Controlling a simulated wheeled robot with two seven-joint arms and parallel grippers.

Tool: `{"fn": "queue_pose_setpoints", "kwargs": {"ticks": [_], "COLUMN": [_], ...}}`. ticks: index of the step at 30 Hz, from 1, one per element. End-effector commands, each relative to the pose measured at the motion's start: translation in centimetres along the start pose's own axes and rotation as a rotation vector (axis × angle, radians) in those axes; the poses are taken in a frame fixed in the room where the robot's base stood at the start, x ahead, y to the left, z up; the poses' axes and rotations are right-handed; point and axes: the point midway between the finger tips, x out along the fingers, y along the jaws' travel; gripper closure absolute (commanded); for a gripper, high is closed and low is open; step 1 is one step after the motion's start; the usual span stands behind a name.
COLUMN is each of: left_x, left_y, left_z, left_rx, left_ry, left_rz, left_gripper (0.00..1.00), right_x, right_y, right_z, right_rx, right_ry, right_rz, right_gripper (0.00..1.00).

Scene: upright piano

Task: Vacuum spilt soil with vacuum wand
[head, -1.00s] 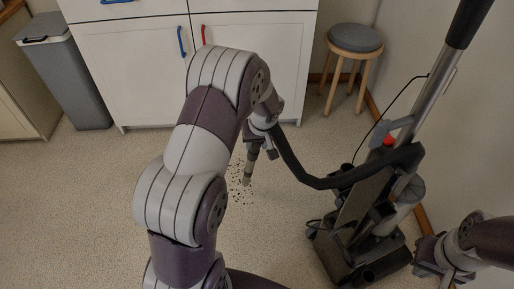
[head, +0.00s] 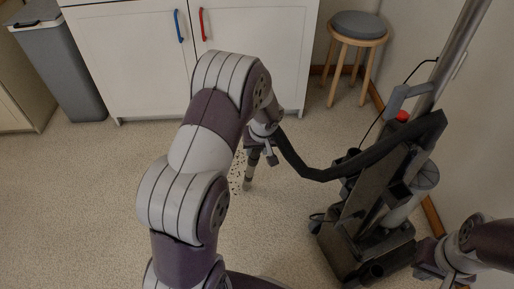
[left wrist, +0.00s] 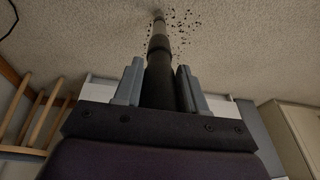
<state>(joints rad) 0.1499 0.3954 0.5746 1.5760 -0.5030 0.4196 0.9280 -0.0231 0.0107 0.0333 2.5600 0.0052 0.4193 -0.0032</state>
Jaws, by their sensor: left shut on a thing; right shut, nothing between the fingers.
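My left gripper (head: 262,146) is shut on the dark vacuum wand (head: 249,172), which points down to the floor. In the left wrist view the wand (left wrist: 160,55) runs out from between the fingers (left wrist: 158,88), its light tip at the floor beside the spilt soil. The soil is dark specks (head: 236,170), partly hidden by my left arm in the head view; the left wrist view shows specks (left wrist: 185,25) mostly right of the wand. A black hose joins the wand to the upright vacuum cleaner (head: 362,215). My right gripper (head: 432,262) is shut and empty near the cleaner's base.
White cabinets (head: 255,60) with a blue and a red handle stand behind. A grey bin (head: 62,75) is at the left and a round stool (head: 358,28) at the back right. The wall closes the right side. Bare floor lies at the left.

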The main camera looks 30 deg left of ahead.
Motion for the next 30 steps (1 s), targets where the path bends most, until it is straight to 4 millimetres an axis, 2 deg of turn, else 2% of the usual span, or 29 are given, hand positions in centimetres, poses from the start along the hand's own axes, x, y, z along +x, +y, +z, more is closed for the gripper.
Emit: {"fn": "queue_pose_setpoints", "kwargs": {"ticks": [8, 30], "left_x": [0.0, 0.7], "left_y": [-0.4, -8.4], "left_z": [-0.1, -0.7], "left_rx": [-0.001, -0.002], "left_ry": [0.000, 0.000], "left_rz": [0.000, -0.001], "left_gripper": [1.00, 1.00], "right_x": [-0.1, -1.5], "right_y": [0.0, 0.0], "right_z": [0.0, -0.2], "right_rx": [0.000, 0.000], "right_ry": [0.000, 0.000], "right_rz": [0.000, 0.000], "right_gripper": [1.00, 1.00]}}
